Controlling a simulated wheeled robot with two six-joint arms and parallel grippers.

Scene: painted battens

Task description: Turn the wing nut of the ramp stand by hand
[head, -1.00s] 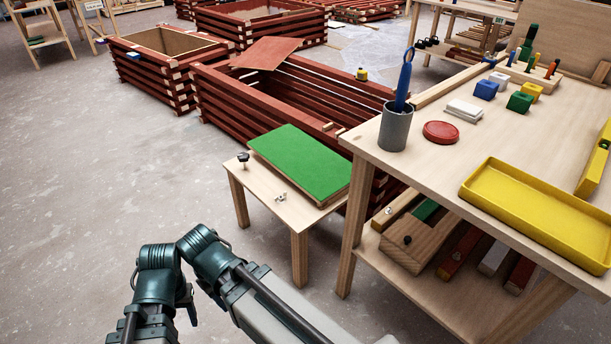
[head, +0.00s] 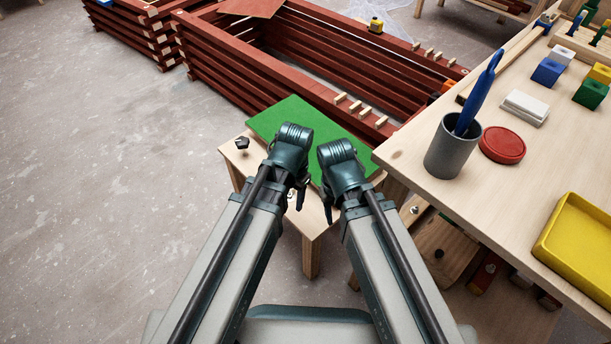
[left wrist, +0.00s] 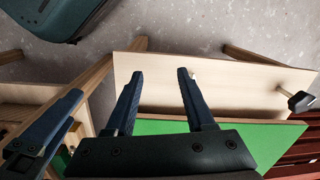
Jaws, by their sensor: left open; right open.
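The ramp stand is a low wooden table (head: 233,157) with a green board (head: 275,120) on its top. A black knob (head: 242,143) stands at its left corner; it also shows in the left wrist view (left wrist: 301,101). A small pale metal piece, apparently the wing nut, shows by the right fingertip in the left wrist view (left wrist: 193,74); my left arm mostly hides it in the head view. My left gripper (left wrist: 160,74) is open and empty above the stand's top. My right gripper (head: 327,208) is beside it to the right, its fingers mostly hidden.
A workbench (head: 410,150) stands close on the right, with a grey cup (head: 450,155) holding a blue tool, a red lid (head: 502,144) and a yellow tray (head: 580,240). Red batten frames (head: 215,75) stand behind the stand. The floor on the left is clear.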

